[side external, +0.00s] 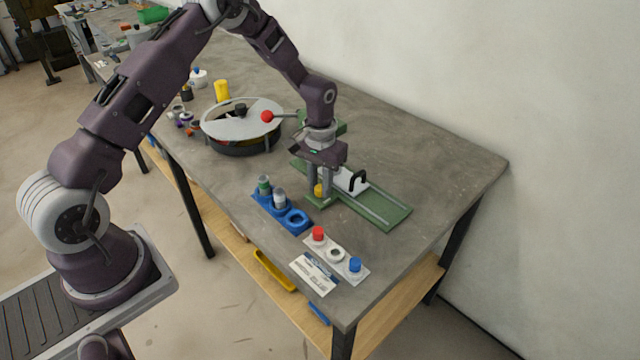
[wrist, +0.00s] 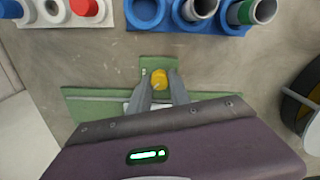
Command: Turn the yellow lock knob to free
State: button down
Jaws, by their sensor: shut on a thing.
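The yellow lock knob (side external: 319,190) sits on the near edge of the green jig base (side external: 384,214). My gripper (side external: 319,194) points down over it, with its fingers on either side of the knob and closed on it. In the wrist view the yellow knob (wrist: 159,79) shows between the two grey fingertips (wrist: 160,82). The white slide block with a black handle (side external: 352,181) stands on the jig beside my gripper. The knob's pointing direction cannot be made out.
A blue holder (side external: 297,222) with cylinders stands near the jig. A round drum with a grey lid (side external: 228,124) stands behind, left. The right side of the table is clear.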

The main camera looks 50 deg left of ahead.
jog(key=m, duration=0.4)
jog(key=shift+d, duration=0.1)
jog(key=shift+m, duration=2.4)
jog(key=shift+s, duration=0.1)
jog(key=c, duration=1.2)
grip_release()
